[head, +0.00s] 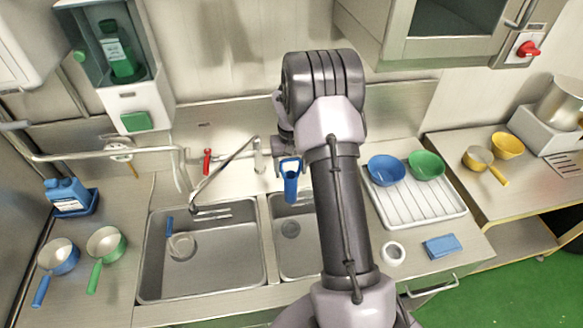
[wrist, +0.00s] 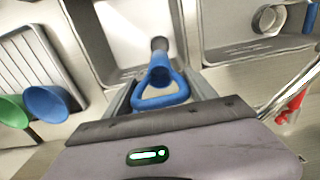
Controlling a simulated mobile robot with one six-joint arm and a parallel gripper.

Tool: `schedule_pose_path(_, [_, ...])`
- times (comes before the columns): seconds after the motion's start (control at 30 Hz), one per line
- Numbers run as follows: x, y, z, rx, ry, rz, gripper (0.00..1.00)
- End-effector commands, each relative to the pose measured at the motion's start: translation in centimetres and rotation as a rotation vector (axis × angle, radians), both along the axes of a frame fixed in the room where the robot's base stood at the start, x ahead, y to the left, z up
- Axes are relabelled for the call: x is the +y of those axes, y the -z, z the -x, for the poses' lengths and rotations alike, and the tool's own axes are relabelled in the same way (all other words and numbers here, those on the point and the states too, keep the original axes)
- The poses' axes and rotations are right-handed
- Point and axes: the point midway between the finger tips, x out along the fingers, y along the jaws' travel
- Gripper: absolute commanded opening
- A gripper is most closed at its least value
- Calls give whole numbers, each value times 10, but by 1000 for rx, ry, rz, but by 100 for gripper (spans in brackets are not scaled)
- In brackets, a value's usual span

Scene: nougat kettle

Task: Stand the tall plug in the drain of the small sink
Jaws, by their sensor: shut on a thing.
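The tall plug (head: 291,187) is blue, with a loop handle at its top and a long body pointing down. My gripper (head: 287,163) is shut on its loop handle, which also shows in the wrist view (wrist: 161,97). The plug hangs roughly upright near the back edge of the small sink (head: 300,264), the right basin. The drain (head: 290,229) shows on the basin floor, lower in the head view than the plug and apart from it there. In the wrist view a dark round end sits beyond the blue body; I cannot tell whether it is plug or drain.
A drying rack (head: 417,207) with a blue bowl (head: 387,169) and a green bowl (head: 426,165) stands right. A white ring (head: 393,253) lies in front.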

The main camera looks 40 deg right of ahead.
Motion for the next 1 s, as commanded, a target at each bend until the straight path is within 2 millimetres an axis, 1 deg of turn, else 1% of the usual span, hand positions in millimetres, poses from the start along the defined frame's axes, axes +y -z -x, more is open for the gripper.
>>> schedule_pose_path(0.03, [0,9,0,1,0,0,0])
schedule_pose_path(0.1, [0,16,0,1,0,0,0])
schedule_pose_path(1.0, [0,103,1,1,1,0,0])
